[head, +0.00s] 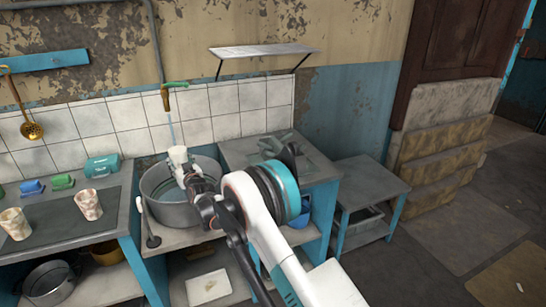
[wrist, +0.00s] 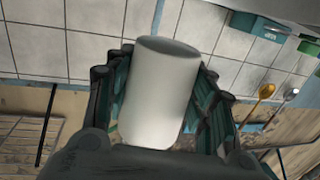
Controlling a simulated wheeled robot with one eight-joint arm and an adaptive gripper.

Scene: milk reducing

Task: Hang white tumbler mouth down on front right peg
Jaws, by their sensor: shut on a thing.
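The white tumbler (head: 178,155) is held over the large metal basin, just below the thin blue stream from the tap. In the wrist view the tumbler (wrist: 158,95) sits between the dark fingers of my gripper (wrist: 166,72), which is shut on it. In the head view my gripper (head: 182,168) is small and partly hidden by my own arm. A grey pronged shape (head: 276,143) stands on the counter right of the basin. I cannot make out separate pegs or tell which is the front right one.
The tap (head: 172,87) hangs above the metal basin (head: 158,207). Two patterned cups, one of them this cup (head: 89,204), stand on the left counter near a teal container (head: 102,166). A low grey side table (head: 365,181) stands at right. A wall shelf (head: 262,51) is above.

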